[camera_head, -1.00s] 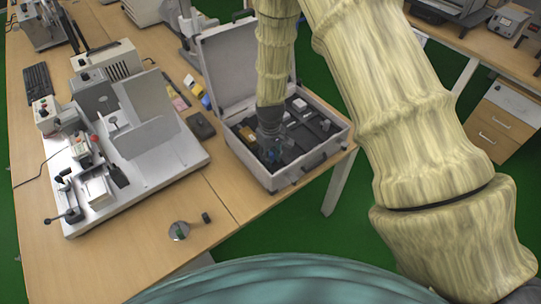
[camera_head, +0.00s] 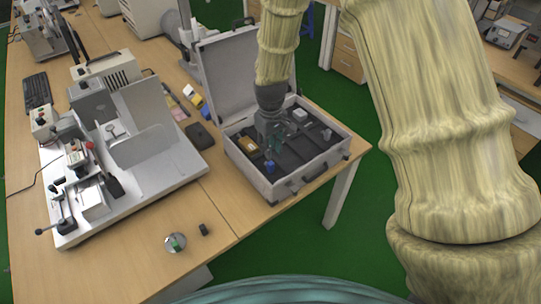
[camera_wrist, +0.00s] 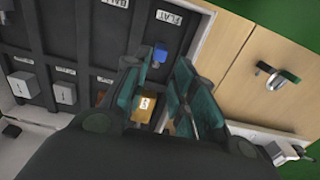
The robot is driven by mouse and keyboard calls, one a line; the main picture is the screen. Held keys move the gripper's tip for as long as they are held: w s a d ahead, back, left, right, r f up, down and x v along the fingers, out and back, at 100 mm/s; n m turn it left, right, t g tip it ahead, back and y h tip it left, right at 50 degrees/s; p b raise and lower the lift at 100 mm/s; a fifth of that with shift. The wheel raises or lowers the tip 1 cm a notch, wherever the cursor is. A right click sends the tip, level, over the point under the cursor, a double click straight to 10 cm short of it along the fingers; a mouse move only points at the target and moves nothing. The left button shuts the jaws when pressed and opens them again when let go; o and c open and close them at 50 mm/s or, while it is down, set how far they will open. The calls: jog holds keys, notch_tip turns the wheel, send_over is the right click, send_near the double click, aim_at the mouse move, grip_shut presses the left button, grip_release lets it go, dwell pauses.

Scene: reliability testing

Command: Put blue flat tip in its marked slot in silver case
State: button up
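The blue flat tip (camera_head: 270,167) stands in the open silver case (camera_head: 340,142), near its front left corner. In the wrist view the blue tip (camera_wrist: 160,53) sits in the compartment beside the "FLAT" label (camera_wrist: 168,17), apart from my fingers. I cannot tell how deep it is seated. My gripper (camera_head: 276,142) is over the case, behind the blue tip. In the wrist view my gripper (camera_wrist: 163,88) shows its two teal fingers spread with a gap between them and nothing held.
An orange box (camera_head: 247,146) and pale grey blocks (camera_head: 300,115) occupy other compartments. The raised lid (camera_head: 235,70) stands behind. A white machine (camera_head: 150,185) stands left.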

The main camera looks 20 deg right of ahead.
jog(key=shift+r+b, duration=0.35)
jog(key=shift+r, duration=1.05)
